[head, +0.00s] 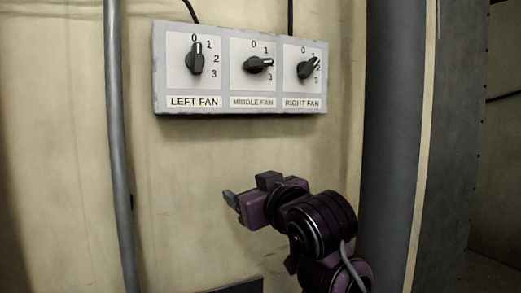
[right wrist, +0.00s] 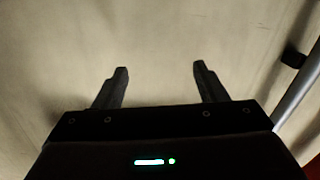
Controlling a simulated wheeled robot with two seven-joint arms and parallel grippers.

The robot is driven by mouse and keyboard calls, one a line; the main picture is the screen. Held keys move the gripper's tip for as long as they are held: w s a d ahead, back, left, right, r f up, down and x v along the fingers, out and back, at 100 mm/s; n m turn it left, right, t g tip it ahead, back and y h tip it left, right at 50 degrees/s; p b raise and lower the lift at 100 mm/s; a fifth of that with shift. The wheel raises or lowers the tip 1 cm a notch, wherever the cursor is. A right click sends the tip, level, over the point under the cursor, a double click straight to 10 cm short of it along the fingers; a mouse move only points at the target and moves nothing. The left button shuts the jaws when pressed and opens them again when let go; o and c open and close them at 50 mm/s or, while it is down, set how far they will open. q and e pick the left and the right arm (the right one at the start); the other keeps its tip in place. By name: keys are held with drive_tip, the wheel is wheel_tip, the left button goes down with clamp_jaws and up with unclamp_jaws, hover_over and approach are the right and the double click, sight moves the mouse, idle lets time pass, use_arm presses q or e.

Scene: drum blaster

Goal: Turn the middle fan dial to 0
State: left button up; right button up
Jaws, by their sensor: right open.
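The middle fan dial (head: 258,65) is a black knob on the grey control box (head: 240,109) on the wall. Its pointer is turned to the right, toward where the 2 would be, which it covers; 0, 1 and 3 show around it. My right gripper (head: 230,198) is below the box, apart from it, and points left. In the right wrist view its two fingers (right wrist: 161,72) are spread with nothing between them, facing bare wall. My left gripper is in neither view.
The left fan dial (head: 195,58) points up, around 0 to 1. The right fan dial (head: 308,67) points up and right. A thin vertical pipe (head: 118,150) runs left of the box and a thick dark column (head: 388,150) stands at right. The wall below the box is clear.

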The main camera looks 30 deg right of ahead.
sight(261, 62)
drive_tip(key=s+d+r+t, duration=0.1)
drive_tip(key=s+r+t, duration=0.3)
drive_tip(key=r, duration=0.6)
drive_tip(key=s+r+t, duration=0.1)
drive_tip(key=s+r, duration=0.4)
drive_tip(key=r, duration=0.5)
drive_tip(key=p+x, duration=0.4)
drive_tip(key=x, duration=0.2)
drive_tip(key=shift+w+r+p, duration=0.1)
drive_tip(key=shift+w+p, duration=0.35)
drive_tip(key=shift+w, duration=0.1)
drive_tip(key=shift+c, duration=0.3)
drive_tip(key=c, duration=0.9)
